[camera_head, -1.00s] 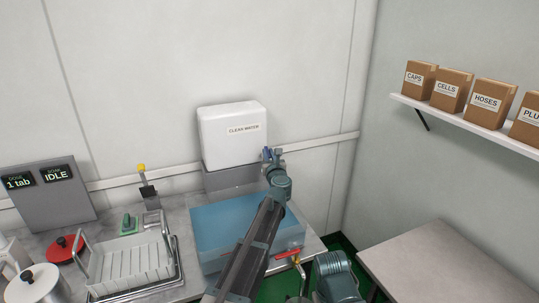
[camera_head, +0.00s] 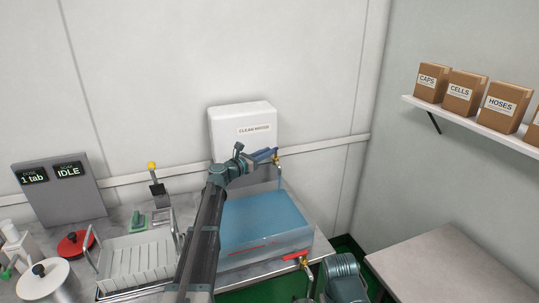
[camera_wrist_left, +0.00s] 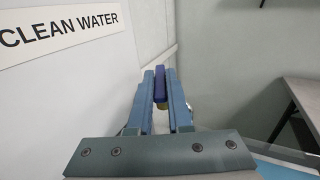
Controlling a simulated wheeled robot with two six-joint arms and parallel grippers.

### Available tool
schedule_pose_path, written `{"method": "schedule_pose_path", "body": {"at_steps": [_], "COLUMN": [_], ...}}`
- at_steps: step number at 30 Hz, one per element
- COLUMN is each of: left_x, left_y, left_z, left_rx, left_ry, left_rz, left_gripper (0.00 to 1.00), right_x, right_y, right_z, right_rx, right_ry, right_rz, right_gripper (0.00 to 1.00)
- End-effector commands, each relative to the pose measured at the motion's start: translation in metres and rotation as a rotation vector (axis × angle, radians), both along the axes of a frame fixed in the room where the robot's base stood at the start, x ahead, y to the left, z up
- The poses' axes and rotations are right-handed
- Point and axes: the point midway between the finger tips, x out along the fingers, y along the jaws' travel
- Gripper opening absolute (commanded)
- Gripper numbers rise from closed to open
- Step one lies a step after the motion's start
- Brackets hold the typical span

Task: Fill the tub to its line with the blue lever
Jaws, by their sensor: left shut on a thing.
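The white tank (camera_head: 243,119) marked CLEAN WATER stands on the wall side. A brass tap (camera_head: 278,163) is at its right, and a blue stream (camera_head: 281,183) runs from it into the clear tub (camera_head: 309,243). The tub holds blue water (camera_head: 260,214); a red line (camera_head: 250,247) shows on its front wall. I cannot tell the exact level against the line. My left gripper (camera_head: 270,155) is shut on the blue lever (camera_wrist_left: 160,84), which shows between the fingers in the left wrist view (camera_wrist_left: 161,105). My right gripper is not in view; only its arm shows at the lower right.
A red-handled valve (camera_head: 295,256) is on the tub's front right. The panel (camera_head: 62,190) reads 1 tab and IDLE. The right-hand table (camera_head: 440,262) is clear.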

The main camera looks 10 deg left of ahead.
Motion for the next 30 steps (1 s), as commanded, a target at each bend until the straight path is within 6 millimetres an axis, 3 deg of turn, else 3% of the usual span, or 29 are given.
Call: {"method": "schedule_pose_path", "body": {"at_steps": [15,30], "left_x": [0.017,0.018], "left_y": [0.017,0.017], "left_z": [0.000,0.000], "left_rx": [0.000,0.000], "left_ry": [0.000,0.000], "left_rz": [-0.364,-0.462], "left_gripper": [0.00,0.00], "right_x": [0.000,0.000], "right_y": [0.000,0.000], "right_z": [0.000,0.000], "right_rx": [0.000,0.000], "right_ry": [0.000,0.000], "right_rz": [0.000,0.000], "right_gripper": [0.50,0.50]}}
